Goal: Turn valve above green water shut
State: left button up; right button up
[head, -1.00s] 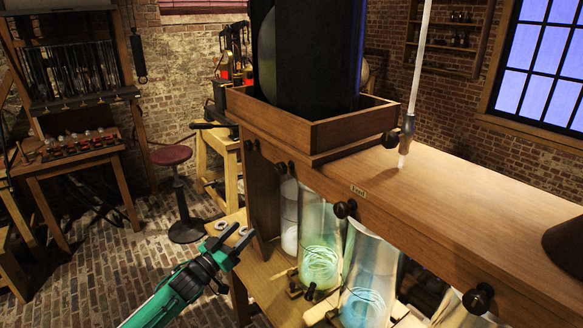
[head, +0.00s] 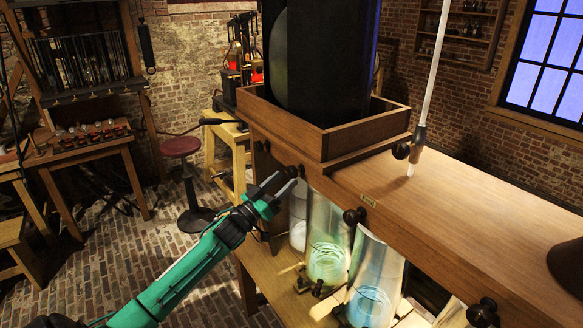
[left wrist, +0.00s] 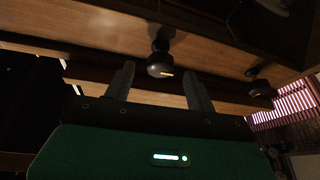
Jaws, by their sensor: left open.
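A tall glass jar of green-tinted water (head: 328,245) stands under the wooden beam, with a blue-water jar (head: 374,285) to its right. Dark round valve knobs stick out of the beam's front: one (head: 300,170) up and left of the green jar, another (head: 354,216) between the green and blue jars. My left gripper (head: 279,185) is open and empty, raised just left of the upper-left knob. In the left wrist view, a dark knob with a small yellow mark (left wrist: 160,66) lies between and beyond the open fingers (left wrist: 158,80), apparently untouched. My right gripper is out of view.
A second knob (left wrist: 260,87) is to the right in the left wrist view. The wooden beam (head: 450,215) carries a boxed dark cylinder (head: 325,60) and a white rod (head: 432,75). A stool (head: 181,147) stands at left, with open brick floor around it.

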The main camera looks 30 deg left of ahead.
aim_at(289, 175)
pick_arm(q)
jog(key=shift+p+x, duration=0.75)
jog(key=shift+x, duration=1.45)
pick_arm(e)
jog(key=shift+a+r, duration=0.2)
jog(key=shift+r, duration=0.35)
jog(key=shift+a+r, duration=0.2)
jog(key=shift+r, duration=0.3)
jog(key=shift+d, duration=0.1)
